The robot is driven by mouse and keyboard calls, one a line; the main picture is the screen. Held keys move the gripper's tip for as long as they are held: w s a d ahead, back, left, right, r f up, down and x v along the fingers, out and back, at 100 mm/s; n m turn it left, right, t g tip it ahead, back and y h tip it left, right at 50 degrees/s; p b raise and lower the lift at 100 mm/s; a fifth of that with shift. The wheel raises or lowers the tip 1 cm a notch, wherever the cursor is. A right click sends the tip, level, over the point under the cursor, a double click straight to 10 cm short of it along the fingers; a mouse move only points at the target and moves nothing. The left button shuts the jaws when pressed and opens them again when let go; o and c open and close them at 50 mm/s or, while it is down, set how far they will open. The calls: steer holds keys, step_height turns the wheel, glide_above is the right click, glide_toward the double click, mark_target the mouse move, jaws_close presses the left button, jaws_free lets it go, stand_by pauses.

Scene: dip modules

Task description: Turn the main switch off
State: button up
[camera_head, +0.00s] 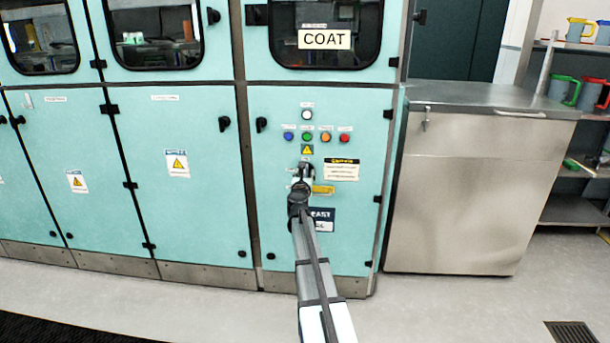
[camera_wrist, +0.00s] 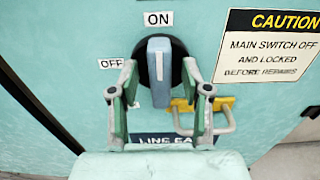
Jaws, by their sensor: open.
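The main switch (camera_wrist: 159,72) is a grey-blue handle on a black round base, seen in the wrist view. Its white mark points up toward the ON label (camera_wrist: 158,19). The OFF label (camera_wrist: 111,63) is to the left of the base. My gripper (camera_wrist: 163,105) is open, with one finger on each side of the handle's lower part; I cannot tell whether either finger touches it. In the head view my gripper (camera_head: 300,185) is at the teal cabinet's front panel and mostly hides the switch.
A yellow hasp with a metal loop (camera_wrist: 205,118) sits just below and right of the switch. A caution sign (camera_wrist: 268,45) is at the right. Coloured buttons (camera_head: 307,136) are above the switch on the cabinet (camera_head: 350,220). A steel cabinet (camera_head: 465,195) stands to the right.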

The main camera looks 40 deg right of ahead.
steer(key=shift+x, duration=0.9)
jaws_close()
